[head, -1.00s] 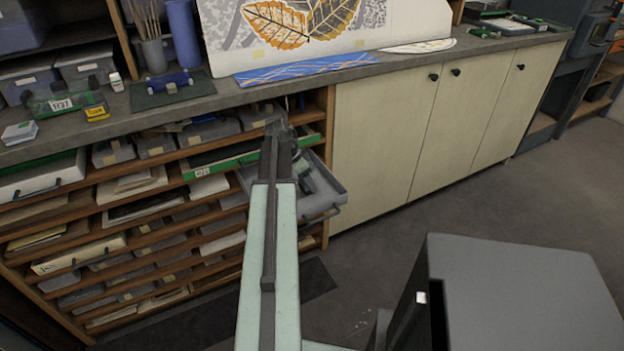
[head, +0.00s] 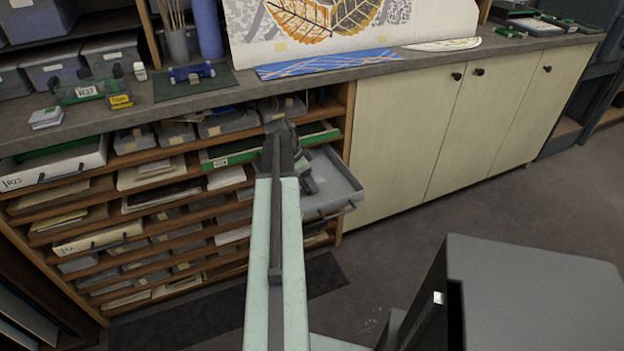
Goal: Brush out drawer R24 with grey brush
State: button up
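A grey drawer (head: 338,184) sticks out of the right column of the shelf unit, and its pale inside is partly bare. I cannot read a number on it. My gripper (head: 307,180) is over the left part of this drawer, mostly hidden behind my own arm. Its fingers are too small and covered to show whether they are open or shut, or hold anything. I cannot make out the grey brush. Whether anything touches the drawer floor is also hidden.
A green-edged drawer (head: 232,157) sits slightly out left of the grey one. A white drawer marked R23 (head: 52,168) sticks out at far left. The counter (head: 210,101) above holds boxes and a green R27 item (head: 85,92).

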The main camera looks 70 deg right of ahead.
aim_at(304, 188)
jog(key=shift+w+a+r, duration=0.1)
jog(key=shift+w+a, duration=1.05)
jog(key=shift+w, duration=0.2)
jog(key=shift+w+a, duration=1.2)
jog(key=shift+w, duration=0.3)
notch_tip(304, 188, up, 6)
jog(key=p, duration=0.6)
notch_tip(304, 188, up, 3)
jog(key=p, duration=0.3)
